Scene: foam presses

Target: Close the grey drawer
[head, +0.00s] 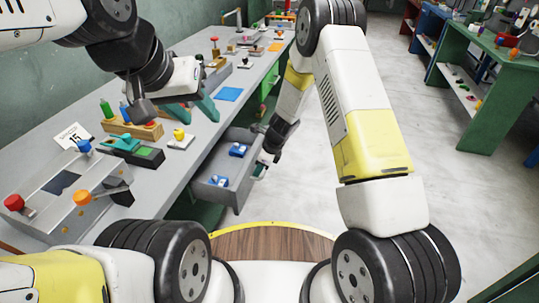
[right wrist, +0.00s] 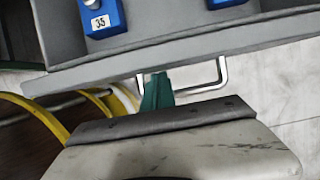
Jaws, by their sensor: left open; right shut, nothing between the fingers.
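The grey drawer (head: 243,194) stands pulled out from the workbench in the head view, with blue blocks (head: 238,150) inside. In the right wrist view its grey front (right wrist: 190,50) spans the picture, with a metal handle (right wrist: 222,75) below it. My right gripper (head: 264,168) is at the outer side of the drawer front, by the handle. Its green fingers (right wrist: 157,93) are shut with nothing between them and overlap the handle in view; contact is unclear. My left gripper (head: 192,110) is open and empty above the workbench, its teal fingers apart.
The workbench (head: 200,140) carries a blue mat (head: 229,94), a yellow-knobbed piece (head: 180,138) and a grey press box (head: 75,195) with red and orange knobs. Clear floor (head: 300,185) lies right of the drawer. A green table (head: 480,80) stands far right.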

